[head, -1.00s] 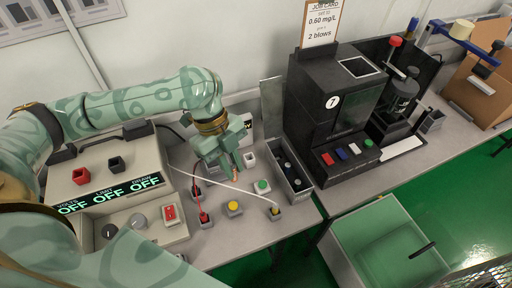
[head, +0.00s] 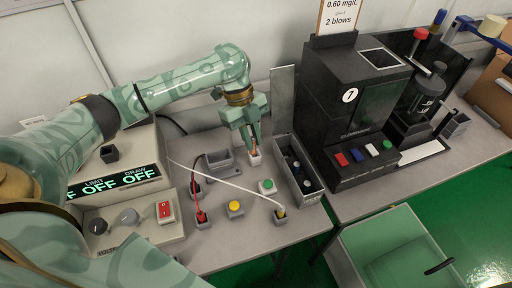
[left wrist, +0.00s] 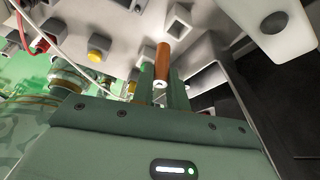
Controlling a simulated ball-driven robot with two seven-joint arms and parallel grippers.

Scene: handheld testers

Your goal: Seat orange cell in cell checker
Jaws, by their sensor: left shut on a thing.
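My left gripper (head: 251,145) is shut on the orange cell (head: 255,150). The cell also shows in the left wrist view (left wrist: 162,62), a copper-orange cylinder between the fingers with a pale ring at its near end. In the head view its lower end is over or at a small white square socket (head: 255,160); I cannot tell whether it has entered. In the left wrist view a square socket (left wrist: 178,24) lies just beyond the cell's far end. I cannot tell for sure which fixture is the cell checker. My right gripper is not in view.
A grey cradle (head: 220,161), yellow button (head: 235,207) and green button (head: 267,185) are nearby. Red (head: 199,205) and white (head: 228,181) leads cross the bench. A grey bin (head: 306,184) and the black tester (head: 345,115) stand to the right.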

